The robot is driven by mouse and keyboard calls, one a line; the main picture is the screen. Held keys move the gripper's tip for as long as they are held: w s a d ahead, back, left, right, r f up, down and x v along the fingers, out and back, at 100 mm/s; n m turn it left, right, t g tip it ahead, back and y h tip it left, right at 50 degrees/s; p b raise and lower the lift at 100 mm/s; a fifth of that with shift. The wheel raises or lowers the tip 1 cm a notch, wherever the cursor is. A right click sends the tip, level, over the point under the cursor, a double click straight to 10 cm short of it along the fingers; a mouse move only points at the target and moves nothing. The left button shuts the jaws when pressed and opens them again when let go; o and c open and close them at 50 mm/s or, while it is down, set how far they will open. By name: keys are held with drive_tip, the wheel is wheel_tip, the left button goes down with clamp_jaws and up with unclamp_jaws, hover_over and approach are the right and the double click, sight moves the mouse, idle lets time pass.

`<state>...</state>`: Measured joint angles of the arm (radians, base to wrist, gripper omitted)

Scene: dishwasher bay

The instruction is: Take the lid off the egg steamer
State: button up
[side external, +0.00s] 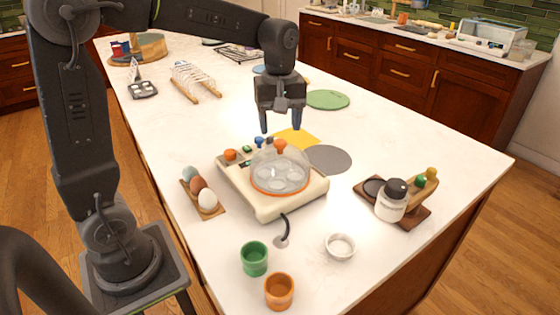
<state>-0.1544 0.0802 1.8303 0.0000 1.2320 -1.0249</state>
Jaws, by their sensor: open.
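The egg steamer (273,205) is a cream, box-like appliance in the middle of the white island. Its clear domed lid (281,170) has an orange rim and sits on top, with round shapes showing through it. A small knob shows at the top of the dome, partly confused with coloured things behind it. My gripper (281,128) points down above and just behind the lid, with its two fingers apart and nothing between them. It looks clear of the lid, but the exact gap cannot be told from this view.
An egg holder (213,212) with several eggs stands left of the steamer. Green (254,259) and orange (279,291) cups and a white bowl (340,247) are in front. A grey round mat (327,159) lies bare behind right; a jar (391,202) stands right.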

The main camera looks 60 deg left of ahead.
sight(280, 141)
drive_tip(key=shift+w+a+f, duration=0.1)
drive_tip(key=shift+f, duration=2.8)
drive_tip(key=c, duration=1)
drive_tip(key=shift+c, duration=0.2)
drive_tip(key=shift+r, duration=0.15)
